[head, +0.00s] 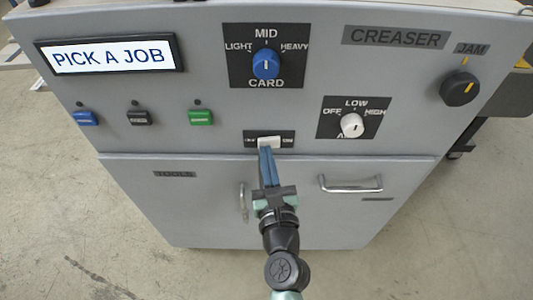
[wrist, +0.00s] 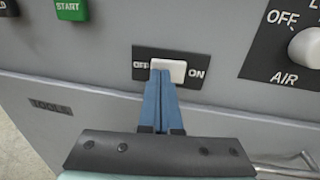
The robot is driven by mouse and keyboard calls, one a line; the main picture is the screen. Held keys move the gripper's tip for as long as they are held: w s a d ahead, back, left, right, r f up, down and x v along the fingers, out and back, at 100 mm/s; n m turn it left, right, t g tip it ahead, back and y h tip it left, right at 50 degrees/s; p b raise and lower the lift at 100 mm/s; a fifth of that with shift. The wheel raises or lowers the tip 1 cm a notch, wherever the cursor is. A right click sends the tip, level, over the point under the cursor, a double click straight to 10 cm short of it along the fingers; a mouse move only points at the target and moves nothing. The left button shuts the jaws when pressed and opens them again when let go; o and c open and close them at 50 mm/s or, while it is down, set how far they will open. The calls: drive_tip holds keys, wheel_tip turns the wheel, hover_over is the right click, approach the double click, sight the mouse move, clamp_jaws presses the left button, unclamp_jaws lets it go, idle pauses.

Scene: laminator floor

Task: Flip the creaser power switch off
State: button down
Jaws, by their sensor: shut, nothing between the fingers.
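The creaser power switch is a white rocker (head: 269,142) on a black plate marked ON at its right end, low on the front panel of the grey creaser (head: 220,120). In the wrist view the white rocker (wrist: 172,69) shows above my fingertips, and the left label is partly hidden. My gripper (head: 265,150) is shut, with its blue fingers together and nothing between them. The fingertips (wrist: 160,72) are at the left part of the rocker's lower edge. I cannot tell whether they touch it, nor which way it is tilted.
Above are a blue card knob (head: 266,65) and a "PICK A JOB" display (head: 110,56). A white air knob (head: 351,125) is to the right, a black jam knob (head: 459,88) farther right. Blue, black and green buttons (head: 200,117) are left. A door handle (head: 350,184) sticks out below.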

drive_tip(key=shift+w, duration=0.25)
